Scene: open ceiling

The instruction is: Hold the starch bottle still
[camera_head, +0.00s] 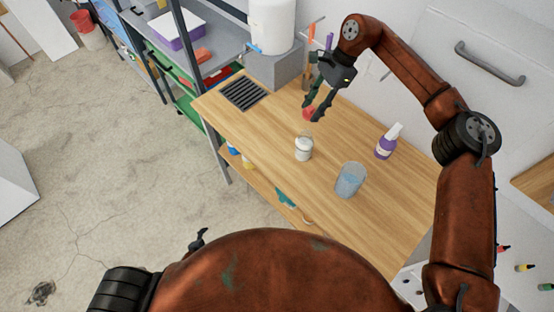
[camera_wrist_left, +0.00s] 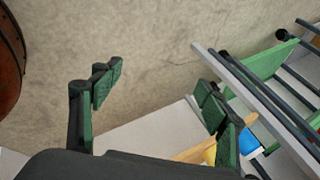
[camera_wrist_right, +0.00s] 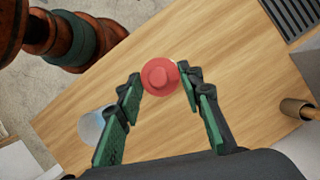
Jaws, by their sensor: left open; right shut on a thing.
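A white bottle (camera_head: 303,148) with a label stands upright on the wooden worktop in the head view; it may be the starch bottle, but I cannot read its label. My right gripper (camera_head: 312,106) is just behind and above it, shut on a round red stopper (camera_wrist_right: 160,77). The stopper also shows in the head view (camera_head: 308,114), apart from the bottle. The bottle cannot be made out in the right wrist view. My left gripper (camera_wrist_left: 157,92) is open and empty over the floor in the left wrist view. Only a dark fingertip of it shows in the head view.
A purple bottle (camera_head: 385,146) with a white top stands further right. A dark grate (camera_head: 243,92) is at the worktop's left end. A shelf rack (camera_head: 196,60) stands beyond it. The worktop's front right is clear.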

